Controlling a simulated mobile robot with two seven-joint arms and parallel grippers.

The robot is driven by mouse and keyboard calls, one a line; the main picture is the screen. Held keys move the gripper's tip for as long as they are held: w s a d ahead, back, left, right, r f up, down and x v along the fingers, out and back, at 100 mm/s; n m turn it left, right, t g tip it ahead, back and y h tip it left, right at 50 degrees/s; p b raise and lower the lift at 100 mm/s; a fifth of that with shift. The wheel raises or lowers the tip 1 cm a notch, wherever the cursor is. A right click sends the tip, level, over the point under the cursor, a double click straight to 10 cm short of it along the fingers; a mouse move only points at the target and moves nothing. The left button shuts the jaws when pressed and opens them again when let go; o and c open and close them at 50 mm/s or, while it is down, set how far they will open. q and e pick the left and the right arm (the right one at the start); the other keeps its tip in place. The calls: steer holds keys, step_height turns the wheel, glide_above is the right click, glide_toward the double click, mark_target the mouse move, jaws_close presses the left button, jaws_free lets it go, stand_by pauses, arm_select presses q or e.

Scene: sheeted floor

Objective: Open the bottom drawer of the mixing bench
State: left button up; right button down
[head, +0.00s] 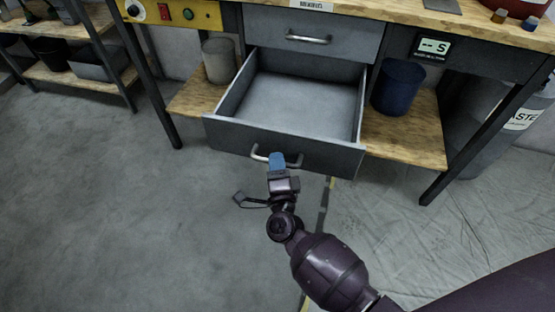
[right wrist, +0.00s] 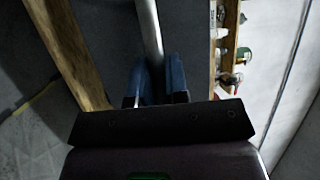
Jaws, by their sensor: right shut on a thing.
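The bottom drawer (head: 306,92) of the mixing bench (head: 375,14) is pulled well out, and its inside looks empty. Its curved metal handle (head: 257,153) is on the dark front panel. My right gripper (head: 277,160) is shut on this handle; its blue fingers cover part of it. In the right wrist view the pale handle bar (right wrist: 149,35) runs between the blue fingers (right wrist: 158,78). The top drawer (head: 312,33) above is closed. My left gripper is not in either view.
A grey bucket (head: 219,60) and a dark blue bucket (head: 397,86) stand on the wooden lower shelf (head: 427,130), either side of the drawer. A grey waste bin (head: 505,120) is at the right. A shelf rack (head: 60,76) is at the left. The floor in front (head: 130,220) is clear.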

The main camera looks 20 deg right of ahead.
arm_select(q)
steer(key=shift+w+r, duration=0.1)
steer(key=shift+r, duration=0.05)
arm_select(e)
steer(key=c, duration=1.1)
jaws_free()
steer(key=shift+c, duration=0.2)
